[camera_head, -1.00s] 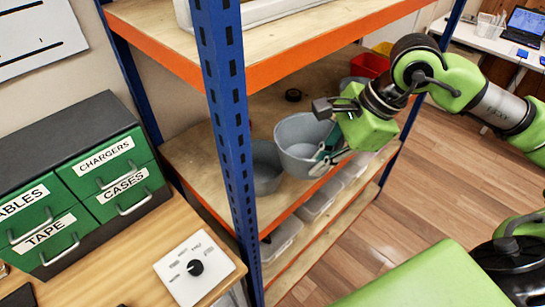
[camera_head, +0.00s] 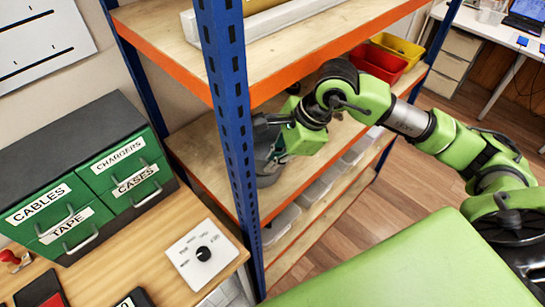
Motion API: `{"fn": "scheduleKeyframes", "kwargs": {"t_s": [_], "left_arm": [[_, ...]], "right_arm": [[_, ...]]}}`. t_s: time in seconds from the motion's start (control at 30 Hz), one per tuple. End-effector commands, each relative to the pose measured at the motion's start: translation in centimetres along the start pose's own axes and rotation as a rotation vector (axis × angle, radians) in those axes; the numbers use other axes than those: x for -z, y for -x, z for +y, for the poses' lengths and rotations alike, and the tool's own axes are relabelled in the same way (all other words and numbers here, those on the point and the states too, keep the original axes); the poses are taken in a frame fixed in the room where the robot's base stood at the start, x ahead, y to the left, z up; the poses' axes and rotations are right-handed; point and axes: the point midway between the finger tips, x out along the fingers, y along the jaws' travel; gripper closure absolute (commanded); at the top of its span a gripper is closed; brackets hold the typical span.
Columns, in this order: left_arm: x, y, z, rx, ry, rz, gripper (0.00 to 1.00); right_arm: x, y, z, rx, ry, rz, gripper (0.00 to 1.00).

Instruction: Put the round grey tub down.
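The round grey tub (camera_head: 264,135) is on the middle shelf level, close behind the blue upright, which hides its left part. My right gripper (camera_head: 277,148) reaches in from the right and appears shut on the tub's right side; its fingertips are partly hidden. More grey tub wall (camera_head: 268,178) shows just below, over the shelf board (camera_head: 300,170). I cannot tell whether this lower part belongs to the second grey tub seen earlier, or whether the held tub touches the board. My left gripper is out of view.
The blue upright (camera_head: 228,100) stands right in front of the tub. Red (camera_head: 378,62) and yellow (camera_head: 398,48) bins sit at the shelf's far right. Clear bins (camera_head: 281,224) fill the shelf below.

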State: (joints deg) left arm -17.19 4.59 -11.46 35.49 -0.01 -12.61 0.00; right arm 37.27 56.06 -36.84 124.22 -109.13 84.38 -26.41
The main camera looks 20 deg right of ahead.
Motion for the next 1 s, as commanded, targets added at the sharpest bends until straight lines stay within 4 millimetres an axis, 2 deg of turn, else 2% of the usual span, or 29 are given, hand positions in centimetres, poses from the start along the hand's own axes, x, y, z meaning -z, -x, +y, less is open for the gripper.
{"fn": "scheduleKeyframes", "kwargs": {"t_s": [0.1,0.5,0.57,0.6,1.0], "left_arm": [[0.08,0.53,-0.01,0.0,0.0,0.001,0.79],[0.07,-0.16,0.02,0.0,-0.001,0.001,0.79],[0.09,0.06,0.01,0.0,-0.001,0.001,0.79],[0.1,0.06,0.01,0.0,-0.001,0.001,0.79],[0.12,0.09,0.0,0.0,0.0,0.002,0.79]], "right_arm": [[0.21,-0.52,0.15,0.0,0.001,0.0,1.0],[0.42,-1.04,0.19,0.002,0.002,-0.001,1.0],[0.36,-0.86,0.17,0.001,0.002,-0.001,0.82],[0.36,-0.86,0.18,0.001,0.002,-0.001,0.79],[0.36,-0.84,0.19,0.001,0.001,-0.001,0.79]]}}
